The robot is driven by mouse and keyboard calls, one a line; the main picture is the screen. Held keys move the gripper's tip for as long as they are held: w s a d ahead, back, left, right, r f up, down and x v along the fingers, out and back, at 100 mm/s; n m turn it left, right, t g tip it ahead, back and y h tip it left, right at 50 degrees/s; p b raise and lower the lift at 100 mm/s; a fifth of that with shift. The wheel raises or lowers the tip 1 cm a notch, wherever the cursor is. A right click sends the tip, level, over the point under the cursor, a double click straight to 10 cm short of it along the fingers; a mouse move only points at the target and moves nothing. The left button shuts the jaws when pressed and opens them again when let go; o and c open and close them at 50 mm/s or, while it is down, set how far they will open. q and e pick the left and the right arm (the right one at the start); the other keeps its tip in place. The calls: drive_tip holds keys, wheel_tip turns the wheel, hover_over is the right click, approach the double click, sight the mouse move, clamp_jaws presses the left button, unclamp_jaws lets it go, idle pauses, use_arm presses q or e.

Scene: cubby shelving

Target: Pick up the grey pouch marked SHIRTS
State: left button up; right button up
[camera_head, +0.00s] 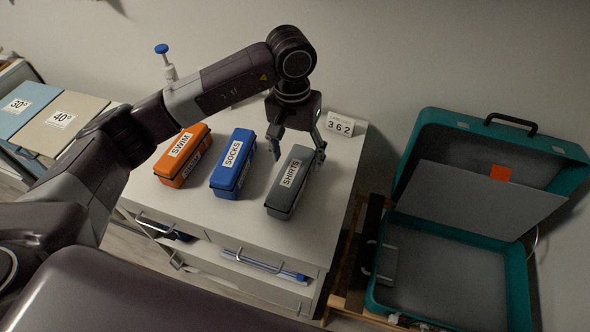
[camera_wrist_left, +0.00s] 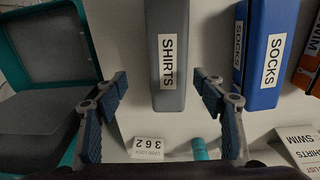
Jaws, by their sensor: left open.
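The grey pouch marked SHIRTS (camera_head: 283,197) lies on the white cabinet top, rightmost in a row of three pouches. It also shows in the wrist view (camera_wrist_left: 181,28), its label facing the camera. My left gripper (camera_head: 299,155) is open above the far end of this pouch, one finger toward each long side. In the wrist view my left gripper (camera_wrist_left: 160,90) has its two fingers apart, with the pouch's end lying between and beyond them. It holds nothing. I cannot tell the exact height gap. My right gripper is not in view.
A blue SOCKS pouch (camera_head: 226,182) and an orange SWIM pouch (camera_head: 172,170) lie to the left on the white cabinet (camera_head: 325,205). A 362 card (camera_head: 340,126) stands behind. An open teal suitcase (camera_head: 519,287) is at the right.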

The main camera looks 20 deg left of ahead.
sight(291, 172)
use_arm(q)
drive_tip(key=shift+w+a+y, duration=0.15)
drive_tip(key=shift+a+y, duration=0.15)
drive_tip(key=shift+a, duration=0.3)
drive_tip(key=shift+a+f, duration=0.1)
drive_tip(key=shift+f, duration=0.15)
drive_tip(key=shift+s+f+p, duration=0.2)
drive_tip(key=shift+f+p, duration=0.4)
drive_tip(key=shift+f, duration=0.25)
drive_tip(key=shift+s+f, duration=0.1)
drive_tip(key=shift+f, duration=0.2)
drive_tip(key=f+p, duration=0.1)
drive_tip(key=f, duration=0.1)
drive_tip(key=f+p, duration=0.1)
drive_tip(key=f, duration=0.1)
drive_tip(key=shift+s+d+p, duration=0.2)
drive_tip(key=shift+s+p, duration=0.15)
drive_tip(key=shift+f, duration=0.3)
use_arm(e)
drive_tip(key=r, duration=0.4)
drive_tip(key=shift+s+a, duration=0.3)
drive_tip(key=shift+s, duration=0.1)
use_arm(q)
drive_tip(key=shift+c, duration=0.5)
